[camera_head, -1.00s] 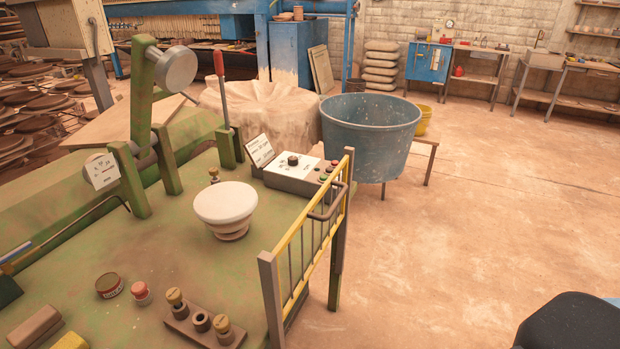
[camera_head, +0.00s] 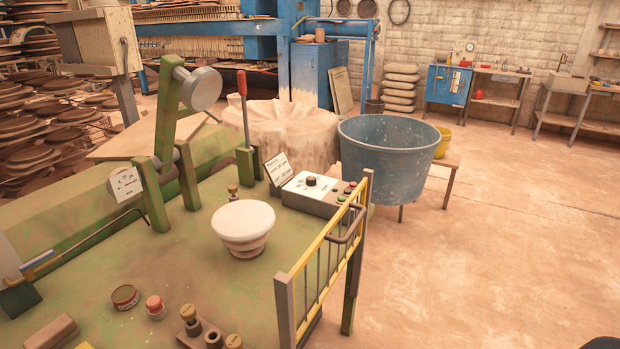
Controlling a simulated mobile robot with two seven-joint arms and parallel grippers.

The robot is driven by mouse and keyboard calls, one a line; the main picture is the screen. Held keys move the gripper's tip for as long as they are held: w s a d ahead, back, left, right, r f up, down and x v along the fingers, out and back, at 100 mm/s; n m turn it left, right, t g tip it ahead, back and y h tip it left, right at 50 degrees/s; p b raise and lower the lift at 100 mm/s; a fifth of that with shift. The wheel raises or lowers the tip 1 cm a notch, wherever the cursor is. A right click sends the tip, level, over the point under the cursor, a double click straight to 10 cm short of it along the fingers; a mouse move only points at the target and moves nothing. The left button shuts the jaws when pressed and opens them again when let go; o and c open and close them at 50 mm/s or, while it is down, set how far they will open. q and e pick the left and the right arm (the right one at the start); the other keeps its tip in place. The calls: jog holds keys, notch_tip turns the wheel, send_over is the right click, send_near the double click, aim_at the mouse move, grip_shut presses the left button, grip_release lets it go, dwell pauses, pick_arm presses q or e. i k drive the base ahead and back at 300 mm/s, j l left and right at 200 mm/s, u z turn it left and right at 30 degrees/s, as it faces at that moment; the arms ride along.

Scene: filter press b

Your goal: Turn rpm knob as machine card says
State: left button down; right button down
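The rpm knob (camera_head: 311,181) is a small dark knob on the white top face of a control box (camera_head: 309,197) at the far right of the green machine table. Green and red buttons (camera_head: 346,194) sit to its right on the same box. A white machine card (camera_head: 277,168) stands upright at the box's left end; its writing is too small to read. A dark shape at the bottom right corner may be part of my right arm, but no fingers show. Neither gripper is in view.
A yellow guard rail (camera_head: 324,255) runs along the table's right edge. A white-topped round wheel head (camera_head: 243,225) stands mid-table. A red-handled lever (camera_head: 243,105) rises left of the card. A large blue tub (camera_head: 388,160) stands behind the box. The floor on the right is clear.

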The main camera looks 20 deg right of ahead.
aim_at(311, 180)
jog(key=i+l+u, duration=0.15)
jog(key=l, duration=0.9)
jog(key=i+l+u, duration=0.15)
jog(key=i+l, duration=0.15)
jog(key=l, duration=0.85)
jog(key=i+l+u, duration=0.15)
jog(key=l, duration=0.95)
jog(key=l+u, duration=0.15)
jog(key=l, duration=0.95)
